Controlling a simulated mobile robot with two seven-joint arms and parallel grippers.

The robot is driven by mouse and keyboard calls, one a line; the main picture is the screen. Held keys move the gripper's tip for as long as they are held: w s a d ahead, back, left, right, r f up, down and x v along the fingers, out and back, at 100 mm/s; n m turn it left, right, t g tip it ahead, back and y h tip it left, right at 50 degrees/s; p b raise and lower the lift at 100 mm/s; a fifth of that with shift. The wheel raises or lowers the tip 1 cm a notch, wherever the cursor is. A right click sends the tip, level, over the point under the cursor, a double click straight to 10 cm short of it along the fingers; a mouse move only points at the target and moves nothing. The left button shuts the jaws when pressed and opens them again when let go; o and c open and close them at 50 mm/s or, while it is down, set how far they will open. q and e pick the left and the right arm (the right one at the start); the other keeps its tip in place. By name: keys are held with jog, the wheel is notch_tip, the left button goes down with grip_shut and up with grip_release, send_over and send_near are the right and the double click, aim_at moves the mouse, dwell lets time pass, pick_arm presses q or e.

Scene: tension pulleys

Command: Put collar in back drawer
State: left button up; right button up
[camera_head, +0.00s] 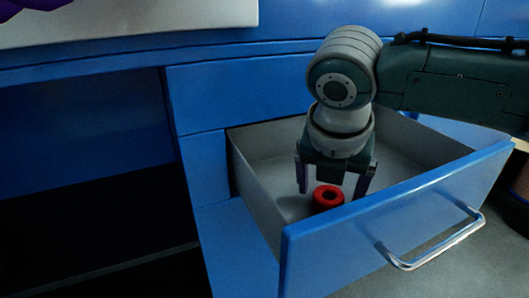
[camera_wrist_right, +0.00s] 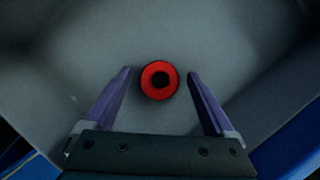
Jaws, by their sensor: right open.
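A red ring-shaped collar (camera_head: 327,198) with a dark centre hole lies inside the open blue drawer (camera_head: 400,208), near its front panel. My right gripper (camera_head: 333,188) is inside the drawer above the collar. Its two fingers are spread, with the collar between or just beyond them in the head view. In the right wrist view the collar (camera_wrist_right: 159,80) lies on the grey drawer floor, between and slightly ahead of the open fingertips, touching neither. My left gripper is not in view.
The drawer has grey side walls and a chrome handle (camera_head: 432,246) on its front. A blue cabinet (camera_head: 240,95) stands behind it, with a dark open bay (camera_head: 90,200) at left. A pale surface (camera_head: 130,22) is above.

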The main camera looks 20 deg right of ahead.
jog(key=p+v, duration=0.6)
jog(key=v, duration=0.6)
jog(key=shift+r, duration=0.15)
